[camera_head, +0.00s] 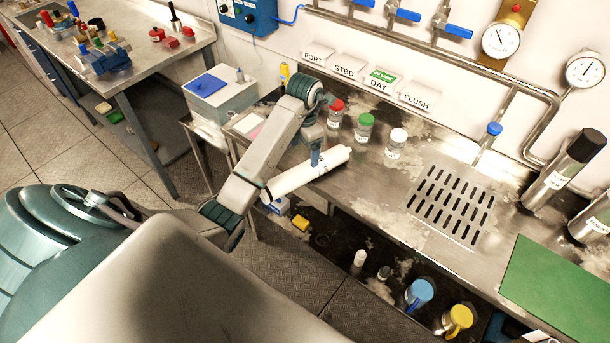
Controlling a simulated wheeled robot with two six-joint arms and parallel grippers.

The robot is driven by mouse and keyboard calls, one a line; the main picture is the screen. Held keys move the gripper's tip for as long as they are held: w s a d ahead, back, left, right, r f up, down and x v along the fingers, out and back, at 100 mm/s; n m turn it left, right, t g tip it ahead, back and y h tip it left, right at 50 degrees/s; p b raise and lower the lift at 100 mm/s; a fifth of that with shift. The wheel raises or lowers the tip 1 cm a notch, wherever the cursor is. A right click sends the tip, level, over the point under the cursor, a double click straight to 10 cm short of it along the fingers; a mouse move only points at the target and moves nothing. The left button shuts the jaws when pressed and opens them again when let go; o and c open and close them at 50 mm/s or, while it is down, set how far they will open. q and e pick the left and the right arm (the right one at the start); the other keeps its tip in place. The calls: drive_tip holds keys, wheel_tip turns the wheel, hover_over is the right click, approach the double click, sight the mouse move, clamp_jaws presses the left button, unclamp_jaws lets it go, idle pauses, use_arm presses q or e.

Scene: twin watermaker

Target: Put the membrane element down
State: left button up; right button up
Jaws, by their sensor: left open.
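The membrane element, a white cylinder (300,175), lies at a slant at the left end of the steel counter (372,190). Its lower left end appears to reach past the counter's front edge; I cannot tell exactly how it is supported. My left gripper (316,160) points down at the element's middle, and its jaws are open. Its fingertips are small here, and I cannot tell whether they touch the element. My left arm hides part of the counter behind. My right gripper is out of view.
Jars with red (335,114), green (364,127) and white (396,145) lids stand behind the element. A slotted drain (451,204) and green mat (555,288) are to the right. Bare counter lies between element and drain. A lower shelf holds blue (418,294) and yellow (457,320) lidded containers.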

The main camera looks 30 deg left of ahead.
sight(305, 166)
use_arm(q)
wheel_tip(305, 166, down, 4)
drive_tip(key=b, duration=0.3)
drive_tip(key=shift+f, duration=0.1)
drive_tip(key=shift+d+f+b, duration=0.1)
drive_tip(key=shift+f+b, duration=0.55)
drive_tip(key=shift+b, duration=0.1)
wheel_tip(305, 166, down, 3)
drive_tip(key=shift+s+d+f+b, duration=0.1)
drive_tip(key=shift+s+d+b, duration=0.05)
drive_tip(key=shift+b, duration=0.95)
drive_tip(key=shift+f, duration=0.3)
drive_tip(key=shift+c, duration=0.4)
drive_tip(key=c, duration=1.5)
drive_tip(key=shift+r, duration=0.2)
